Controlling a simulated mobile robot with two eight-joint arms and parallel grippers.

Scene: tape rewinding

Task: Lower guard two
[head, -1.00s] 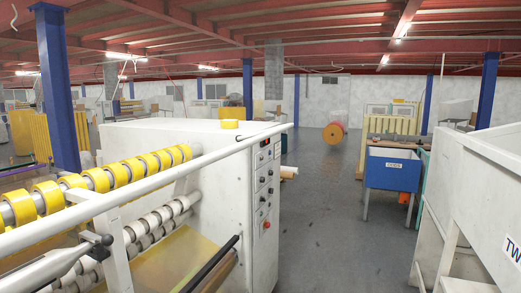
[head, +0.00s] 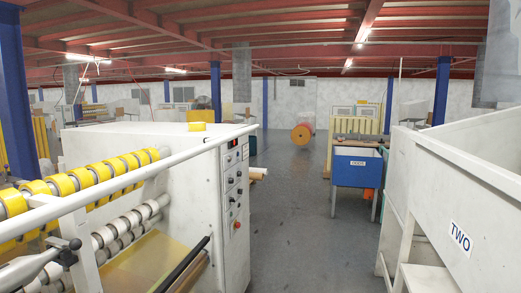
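A white machine (head: 420,170) stands at the right edge, cut off by the frame. Its side carries a sign reading TWO (head: 460,238). I cannot make out a guard bar on the visible part of it. On the left stands another white machine (head: 145,138) with a row of yellow tape rolls (head: 104,172). A long white bar (head: 120,184) slants across the front of those rolls. No number shows on this left machine.
A grey floor aisle (head: 295,215) runs clear between the two machines. A blue bin (head: 357,170) on legs stands farther along at its right side. A large orange roll (head: 301,134) lies farther back. Blue columns (head: 441,90) stand around the hall.

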